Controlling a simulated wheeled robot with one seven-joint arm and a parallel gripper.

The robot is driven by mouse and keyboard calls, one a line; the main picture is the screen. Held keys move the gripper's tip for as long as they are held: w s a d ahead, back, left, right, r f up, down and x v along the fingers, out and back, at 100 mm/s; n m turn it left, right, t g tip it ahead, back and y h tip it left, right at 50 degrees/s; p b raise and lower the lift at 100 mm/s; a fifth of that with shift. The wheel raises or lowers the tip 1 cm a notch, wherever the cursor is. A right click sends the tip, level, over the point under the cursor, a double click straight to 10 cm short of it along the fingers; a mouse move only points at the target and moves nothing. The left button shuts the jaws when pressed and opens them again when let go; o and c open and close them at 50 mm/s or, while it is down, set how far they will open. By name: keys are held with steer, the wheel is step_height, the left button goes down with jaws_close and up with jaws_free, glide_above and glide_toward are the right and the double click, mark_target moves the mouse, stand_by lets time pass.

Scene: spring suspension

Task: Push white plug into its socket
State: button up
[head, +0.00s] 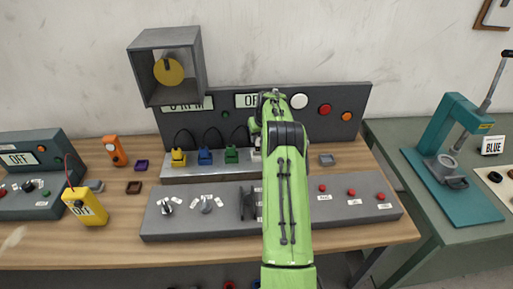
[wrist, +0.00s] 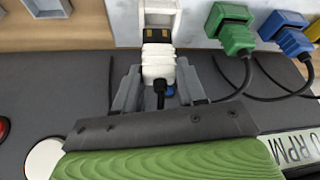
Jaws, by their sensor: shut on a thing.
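The white plug (wrist: 158,66) is between the two grey fingers of my gripper (wrist: 160,88) in the wrist view. My gripper is shut on it. A black cable runs from the plug back toward my gripper. Its dark front with yellowish contacts points at the white socket (wrist: 163,9) at the top of that view. The plug's front is at the socket's mouth, in line with it; I cannot tell how far it is inside. In the head view my green arm hides my gripper and most of the plug and socket; a small white part (head: 256,155) shows beside the arm.
The green plug (wrist: 234,32) and blue plug (wrist: 290,36) sit to the right in the wrist view, with black cables looping close by. The head view also shows the yellow plug (head: 178,157), the grey control panel (head: 228,221) in front and the dark back panel (head: 350,100) behind.

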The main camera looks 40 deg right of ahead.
mark_target(258, 145)
steer(key=f, duration=0.3)
steer(key=shift+w+a+f, duration=0.25)
steer(key=shift+a+f, duration=0.05)
steer(key=shift+a, duration=0.05)
steer(key=shift+f, duration=0.25)
steer(key=shift+s+d, duration=0.1)
steer(key=shift+d, duration=0.05)
steer(key=o, duration=1.1)
steer(key=shift+f, duration=0.15)
steer(key=shift+c, duration=0.2)
